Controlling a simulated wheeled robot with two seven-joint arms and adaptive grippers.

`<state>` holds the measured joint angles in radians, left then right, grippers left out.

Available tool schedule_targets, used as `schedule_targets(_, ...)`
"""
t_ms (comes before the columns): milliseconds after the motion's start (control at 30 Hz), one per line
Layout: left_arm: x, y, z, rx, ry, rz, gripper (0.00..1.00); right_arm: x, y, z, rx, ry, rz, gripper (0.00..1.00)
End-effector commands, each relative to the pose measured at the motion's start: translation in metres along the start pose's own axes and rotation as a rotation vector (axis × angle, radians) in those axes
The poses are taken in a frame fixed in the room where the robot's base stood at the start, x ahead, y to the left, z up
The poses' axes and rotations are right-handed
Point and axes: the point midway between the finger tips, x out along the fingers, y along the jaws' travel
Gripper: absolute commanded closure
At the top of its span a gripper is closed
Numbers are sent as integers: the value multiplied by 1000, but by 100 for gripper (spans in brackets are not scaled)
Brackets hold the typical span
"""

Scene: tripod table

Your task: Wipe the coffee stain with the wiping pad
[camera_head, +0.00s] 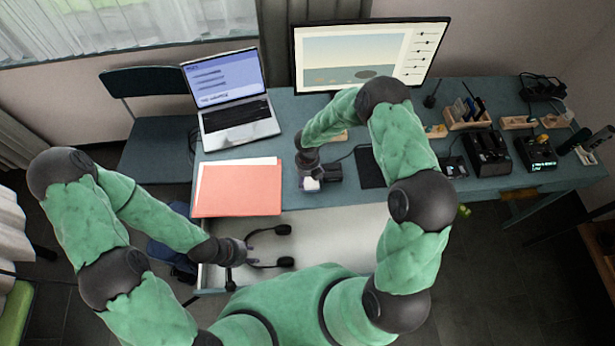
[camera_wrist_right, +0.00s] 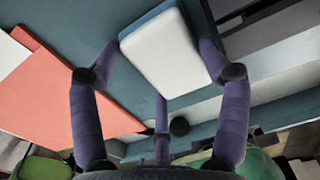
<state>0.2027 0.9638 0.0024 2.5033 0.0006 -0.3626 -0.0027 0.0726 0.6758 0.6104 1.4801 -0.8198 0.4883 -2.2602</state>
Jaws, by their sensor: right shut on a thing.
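The wiping pad (camera_wrist_right: 168,52) is a white block with a blue layer, held between the fingers of my right gripper (camera_wrist_right: 158,75) in the right wrist view. In the head view my right gripper (camera_head: 311,176) is over the desk, right of the red folder, with the white pad (camera_head: 311,184) at its fingertips. Whether the pad touches the desk is unclear. I cannot make out a coffee stain in either view; the arm and pad hide part of the desk. My left gripper (camera_head: 240,252) is low at the left, over the open drawer; its fingers are too small to judge.
The blue-grey desk (camera_head: 284,128) carries a laptop (camera_head: 232,100), a monitor (camera_head: 372,50), a red folder (camera_head: 238,190) and a black pad (camera_head: 369,166). Chargers and wooden holders (camera_head: 467,115) stand at right. A white drawer (camera_head: 335,232) is open, with a headset (camera_head: 270,262) by my left gripper.

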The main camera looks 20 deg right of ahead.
Motion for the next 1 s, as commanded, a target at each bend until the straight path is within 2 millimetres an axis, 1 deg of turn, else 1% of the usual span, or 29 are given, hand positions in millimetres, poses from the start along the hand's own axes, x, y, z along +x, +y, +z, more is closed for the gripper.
schedule_targets(333,0,0,0,0,0,0,60,-1,28,-1,-3,1,1,50)
schedule_targets(667,1,0,0,0,0,0,60,-1,40,-1,-3,1,0,50)
schedule_targets(1000,4,-1,0,0,0,0,60,1,65,-1,-3,0,1,50)
